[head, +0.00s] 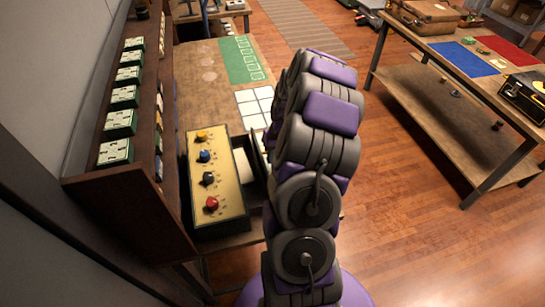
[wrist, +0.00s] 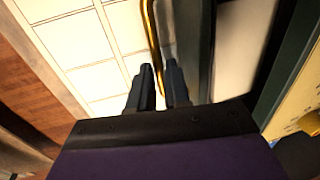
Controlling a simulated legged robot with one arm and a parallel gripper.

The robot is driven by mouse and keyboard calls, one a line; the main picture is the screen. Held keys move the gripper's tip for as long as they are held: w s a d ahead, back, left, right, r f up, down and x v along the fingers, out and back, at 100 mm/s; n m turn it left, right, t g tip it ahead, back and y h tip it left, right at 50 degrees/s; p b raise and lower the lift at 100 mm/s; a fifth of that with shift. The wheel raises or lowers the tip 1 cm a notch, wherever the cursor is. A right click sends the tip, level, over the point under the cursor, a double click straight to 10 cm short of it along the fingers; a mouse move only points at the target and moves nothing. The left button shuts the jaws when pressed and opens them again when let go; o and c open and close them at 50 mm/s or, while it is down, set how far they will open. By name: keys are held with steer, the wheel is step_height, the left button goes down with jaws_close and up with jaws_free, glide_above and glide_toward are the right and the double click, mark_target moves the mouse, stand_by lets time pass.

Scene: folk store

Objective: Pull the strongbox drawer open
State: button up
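The strongbox (head: 217,185) stands on the table, with a yellow top panel bearing yellow, blue, black and red knobs. Its drawer (head: 250,158) sticks out on the right side, partly open, and its pale inside shows; my arm hides part of it. In the wrist view the drawer's pale interior (wrist: 243,45) lies between its grey-green front and the box, whose yellow panel (wrist: 297,95) is at the right. A brass handle (wrist: 152,35) runs down between the fingertips of my gripper (wrist: 160,80). The fingers are close together, shut on the handle.
A dark wooden rack (head: 130,175) with green-and-white blocks stands left of the strongbox. White tiles (head: 255,104) and a green mat (head: 243,60) lie beyond it on the table. A second table (head: 455,100) with cases stands right. Open wood floor (head: 420,240) lies between.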

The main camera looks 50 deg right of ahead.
steer(key=o, duration=0.4)
steer(key=shift+f, duration=0.1)
steer(key=shift+c, duration=0.2)
step_height(320, 180, up, 17)
steer(key=s+d+p, duration=0.1)
steer(key=d+p, duration=0.2)
steer(key=shift+s, duration=0.35)
steer(key=s+a+r+n+g, duration=0.15)
steer(key=a+r, duration=0.25)
steer(key=a, duration=0.9)
steer(key=s+a+r+n, duration=0.2)
steer(key=a+r+n, duration=0.15)
steer(key=a, duration=1.05)
steer(key=s+a, duration=0.5)
steer(key=s, duration=0.4)
steer(key=s+a+f+n+g+h, duration=0.1)
steer(key=s+a, duration=0.4)
steer(key=s, duration=0.4)
steer(key=shift+s+a+h, duration=0.15)
steer(key=shift+s+h, duration=0.1)
steer(key=shift+h, duration=0.05)
